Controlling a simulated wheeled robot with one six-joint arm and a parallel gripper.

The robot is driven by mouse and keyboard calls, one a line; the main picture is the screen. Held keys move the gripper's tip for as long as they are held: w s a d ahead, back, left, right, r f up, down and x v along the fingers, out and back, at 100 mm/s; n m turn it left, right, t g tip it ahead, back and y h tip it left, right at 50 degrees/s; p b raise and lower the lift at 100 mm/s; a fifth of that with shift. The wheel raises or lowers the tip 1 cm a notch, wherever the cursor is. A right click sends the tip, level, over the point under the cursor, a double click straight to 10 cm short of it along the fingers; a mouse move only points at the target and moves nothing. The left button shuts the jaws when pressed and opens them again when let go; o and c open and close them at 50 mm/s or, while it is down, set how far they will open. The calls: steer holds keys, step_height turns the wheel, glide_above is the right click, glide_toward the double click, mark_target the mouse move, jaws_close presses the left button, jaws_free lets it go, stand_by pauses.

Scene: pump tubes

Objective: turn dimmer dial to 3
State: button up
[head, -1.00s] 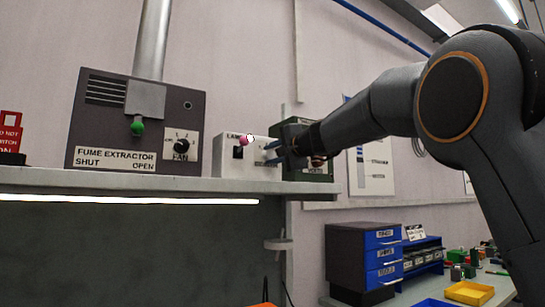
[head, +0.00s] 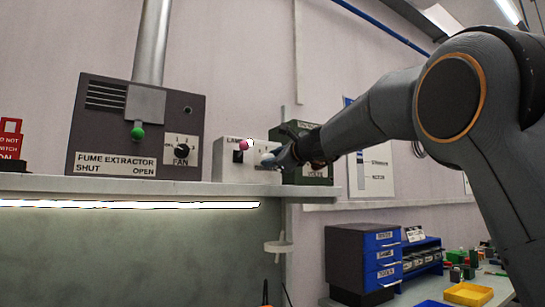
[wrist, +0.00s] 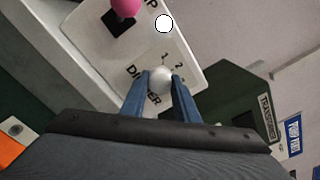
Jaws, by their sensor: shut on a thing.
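The dimmer dial (wrist: 160,78) is a pale round knob on a white lamp box (wrist: 115,75), with the printed numbers 1 and 2 visible beside it in the wrist view. My gripper (wrist: 161,75) has its two blue fingers shut on the dial, one on each side. The number 3 and the dial's pointer cannot be made out.
A pink-knobbed lever (head: 244,145) stands left of the dial on the same box. A green transformer box (head: 318,176) is close at right. The fume extractor (head: 137,125) stands left on the shelf (head: 100,183). Blue drawers (head: 382,260) are below right.

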steer(key=shift+m+p, duration=0.4)
steer(key=shift+m, duration=0.9)
steer(key=o, duration=1.1)
steer(key=shift+c, duration=0.2)
steer(key=shift+d, duration=0.1)
steer(key=b+v, duration=0.2)
steer(key=v, duration=0.5)
steer(key=shift+s+d+b, duration=0.2)
steer(key=shift+s+b, duration=0.05)
steer(key=shift+b, duration=0.1)
